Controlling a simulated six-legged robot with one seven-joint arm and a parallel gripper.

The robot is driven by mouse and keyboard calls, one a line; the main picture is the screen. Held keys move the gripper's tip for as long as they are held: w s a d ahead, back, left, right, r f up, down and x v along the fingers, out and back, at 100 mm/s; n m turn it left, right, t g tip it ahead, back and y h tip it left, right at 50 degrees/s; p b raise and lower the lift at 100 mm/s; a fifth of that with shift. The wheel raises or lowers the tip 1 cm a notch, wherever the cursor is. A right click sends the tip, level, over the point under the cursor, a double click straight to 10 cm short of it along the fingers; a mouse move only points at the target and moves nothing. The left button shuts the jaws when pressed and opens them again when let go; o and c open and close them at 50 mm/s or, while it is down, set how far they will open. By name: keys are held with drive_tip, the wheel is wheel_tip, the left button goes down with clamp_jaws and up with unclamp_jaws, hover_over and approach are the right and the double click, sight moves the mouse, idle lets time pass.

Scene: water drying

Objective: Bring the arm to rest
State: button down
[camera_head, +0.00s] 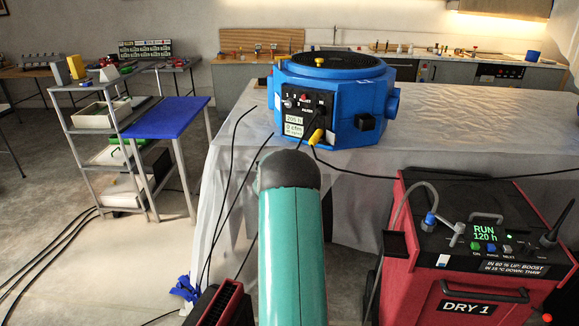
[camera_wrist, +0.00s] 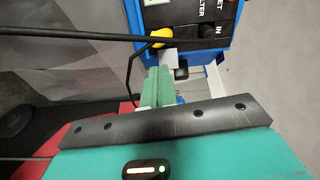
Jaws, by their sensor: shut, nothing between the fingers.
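My arm (camera_head: 291,245) is a teal link with a dark grey collar, reaching forward from the bottom middle of the head view. Its far end hides the gripper there. In the wrist view my gripper (camera_wrist: 160,73) shows as pale green fingers, close together and empty. Beyond them is the blue machine (camera_head: 343,97), whose front panel also shows in the wrist view (camera_wrist: 190,18). A yellow plug (camera_head: 315,137) with a black cable is at the panel's lower edge. It appears near the fingertips in the wrist view (camera_wrist: 161,38); I cannot tell whether they touch.
The blue machine stands on a sheet-covered table (camera_head: 460,115). A red dryer (camera_head: 460,290) reading RUN 120 h stands at right, close to my arm. A shelf cart (camera_head: 127,140) with a blue top stands at left. Black cables hang by the table and cross the left floor.

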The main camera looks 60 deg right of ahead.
drive_tip(key=a, duration=0.5)
drive_tip(key=shift+s+a, duration=0.15)
drive_tip(key=shift+a, duration=0.05)
